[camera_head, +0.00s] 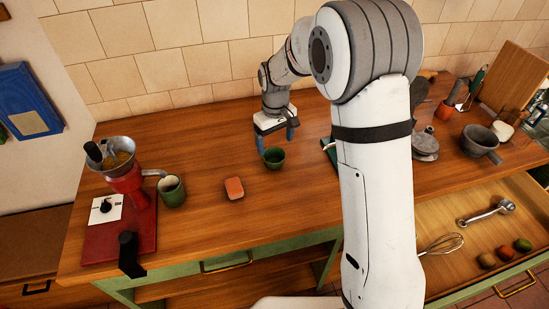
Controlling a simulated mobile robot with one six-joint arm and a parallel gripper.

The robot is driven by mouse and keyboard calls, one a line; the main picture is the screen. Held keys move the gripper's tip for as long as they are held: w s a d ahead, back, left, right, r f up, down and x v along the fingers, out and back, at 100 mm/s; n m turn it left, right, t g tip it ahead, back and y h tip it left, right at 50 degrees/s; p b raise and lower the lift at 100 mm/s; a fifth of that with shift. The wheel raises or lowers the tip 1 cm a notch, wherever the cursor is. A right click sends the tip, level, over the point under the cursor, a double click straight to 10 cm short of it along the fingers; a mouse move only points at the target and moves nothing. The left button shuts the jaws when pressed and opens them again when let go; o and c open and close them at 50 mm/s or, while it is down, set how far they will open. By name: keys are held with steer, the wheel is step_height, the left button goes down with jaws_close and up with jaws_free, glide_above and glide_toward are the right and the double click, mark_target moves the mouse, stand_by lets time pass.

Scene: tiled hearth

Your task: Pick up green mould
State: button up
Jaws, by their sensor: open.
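The green mould (274,159) is a small dark green cup-like piece on the wooden counter, near the middle of the view. My gripper (275,145) points down right at it, with blue-grey fingers apart. One finger is at the mould's left side and the other is above its right side. I cannot tell whether the fingers touch the mould. The mould rests on the counter and its upper back part is partly hidden by my gripper.
A green mug (172,191) and a red grinder (130,180) stand left on the wooden counter (215,225). An orange block (234,188) lies front-left of the mould. My arm hides part of the right side. An open drawer (480,240) holds a whisk (441,244).

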mark_target(274, 156)
steer(key=f, duration=0.3)
steer(key=f+p, duration=0.1)
steer(key=f, duration=0.2)
steer(key=shift+a+f+p, duration=0.2)
steer(key=shift+f+p, duration=0.1)
steer(key=shift+f, duration=0.1)
steer(key=shift+c, duration=0.4)
steer(key=c, duration=0.9)
